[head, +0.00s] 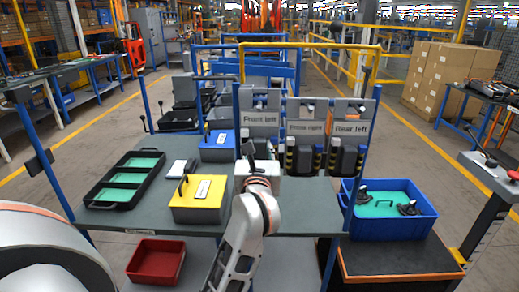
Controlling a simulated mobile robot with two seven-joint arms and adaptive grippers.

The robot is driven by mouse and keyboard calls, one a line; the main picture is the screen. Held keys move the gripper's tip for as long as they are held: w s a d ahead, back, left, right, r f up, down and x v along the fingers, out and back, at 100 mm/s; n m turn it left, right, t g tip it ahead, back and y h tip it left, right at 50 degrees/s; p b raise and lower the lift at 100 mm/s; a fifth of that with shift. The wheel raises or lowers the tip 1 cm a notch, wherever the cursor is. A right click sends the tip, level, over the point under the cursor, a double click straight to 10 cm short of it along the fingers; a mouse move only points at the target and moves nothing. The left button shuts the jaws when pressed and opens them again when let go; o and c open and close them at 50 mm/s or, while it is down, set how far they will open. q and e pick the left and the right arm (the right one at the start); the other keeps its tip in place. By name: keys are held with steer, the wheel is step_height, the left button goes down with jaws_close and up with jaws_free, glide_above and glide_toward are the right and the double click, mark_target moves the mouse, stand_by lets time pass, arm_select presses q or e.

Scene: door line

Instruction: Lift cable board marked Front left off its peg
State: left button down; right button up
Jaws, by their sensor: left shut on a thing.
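The cable board marked Front left (260,120) is a grey panel at the left of a row of boards on the rack behind the table. Its label faces me, and my gripper and wrist hide its lower part. My left gripper (249,152) is at the board's lower front, shut on it; the fingertips are small and partly hidden by the wrist. I cannot tell whether the board still touches its peg. The boards marked Front right (306,127) and Rear left (352,129) hang to its right, with dark cable parts below. My right gripper is not in view.
On the grey table (135,215) are a black tray with green inserts (124,180), a yellow box (199,199) and a blue box (217,146). A blue bin (390,226) stands at right, a red bin (156,261) below. Blue uprights flank the rack.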

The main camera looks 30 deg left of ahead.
arm_select(q)
steer(key=shift+s+f, duration=0.1)
steer(key=shift+s, duration=0.1)
steer(key=shift+s+d, duration=0.2)
steer(key=shift+s, duration=0.05)
steer(key=b+v, duration=0.1)
steer(key=v, duration=1.1)
steer(key=shift+f, duration=0.15)
stand_by(0.4)
steer(key=shift+w, duration=0.15)
